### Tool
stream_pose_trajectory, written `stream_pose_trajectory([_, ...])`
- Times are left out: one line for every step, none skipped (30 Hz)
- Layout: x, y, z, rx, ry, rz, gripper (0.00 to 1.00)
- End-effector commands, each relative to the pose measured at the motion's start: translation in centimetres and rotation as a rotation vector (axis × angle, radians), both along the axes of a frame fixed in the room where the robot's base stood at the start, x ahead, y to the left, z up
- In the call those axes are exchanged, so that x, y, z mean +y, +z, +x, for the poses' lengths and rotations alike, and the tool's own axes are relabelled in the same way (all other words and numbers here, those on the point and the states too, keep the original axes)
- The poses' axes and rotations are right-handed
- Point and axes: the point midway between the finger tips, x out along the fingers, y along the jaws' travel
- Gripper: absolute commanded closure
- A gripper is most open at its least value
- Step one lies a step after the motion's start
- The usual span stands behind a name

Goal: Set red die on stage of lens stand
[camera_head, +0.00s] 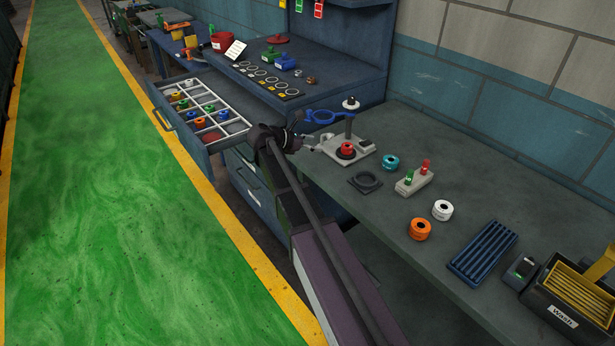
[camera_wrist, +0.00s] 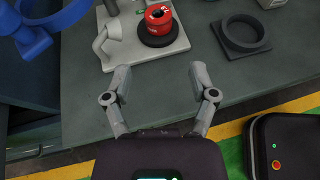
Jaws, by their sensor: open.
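The red die (camera_head: 347,148) is a round ring with a dark hole, sitting flat on the round black stage (camera_wrist: 158,39) of the lens stand. It also shows in the wrist view (camera_wrist: 158,20). In the head view my gripper (camera_head: 307,142) is just left of the base.
A black square frame with a round opening (camera_head: 365,181) lies in front of the stand. Teal (camera_head: 391,162), white (camera_head: 442,210) and orange (camera_head: 420,229) dies lie to the right, near a grey block with green and red pegs (camera_head: 414,181). An open drawer (camera_head: 205,116) of coloured dies is left.

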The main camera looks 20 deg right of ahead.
Motion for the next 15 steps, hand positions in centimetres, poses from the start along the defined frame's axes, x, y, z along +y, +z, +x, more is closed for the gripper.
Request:
stream_pose_trajectory([0.0, -0.2, -0.5, -0.014, -0.009, 0.015, 0.26])
stream_pose_trajectory([0.0, -0.4, -0.8, -0.027, -0.016, 0.029, 0.26])
stream_pose_trajectory([0.0, -0.7, -1.3, -0.047, -0.028, 0.049, 0.26])
stream_pose_trajectory([0.0, -1.0, -1.8, -0.066, -0.04, 0.069, 0.26])
stream_pose_trajectory([0.0, -1.3, -2.2, -0.088, -0.054, 0.09, 0.26])
stream_pose_trajectory([0.1, -1.8, -3.0, -0.119, -0.076, 0.124, 0.26])
stream_pose_trajectory([0.2, -2.2, -3.6, -0.146, -0.095, 0.152, 0.26])
stream_pose_trajectory([0.3, -2.7, -4.3, -0.175, -0.117, 0.182, 0.26])
stream_pose_trajectory([0.4, -3.3, -5.2, -0.216, -0.15, 0.225, 0.26])
stream_pose_trajectory([0.5, -3.8, -5.9, -0.248, -0.178, 0.259, 0.26])
stream_pose_trajectory([0.7, -4.3, -6.7, -0.281, -0.208, 0.294, 0.26])
stream_pose_trajectory([1.0, -4.9, -7.8, -0.324, -0.251, 0.342, 0.26])
stream_pose_trajectory([1.2, -5.4, -8.6, -0.359, -0.286, 0.38, 0.26])
stream_pose_trajectory([1.5, -5.9, -9.4, -0.39, -0.322, 0.416, 0.26])
stream_pose_trajectory([1.9, -6.5, -10.4, -0.433, -0.373, 0.463, 0.26])
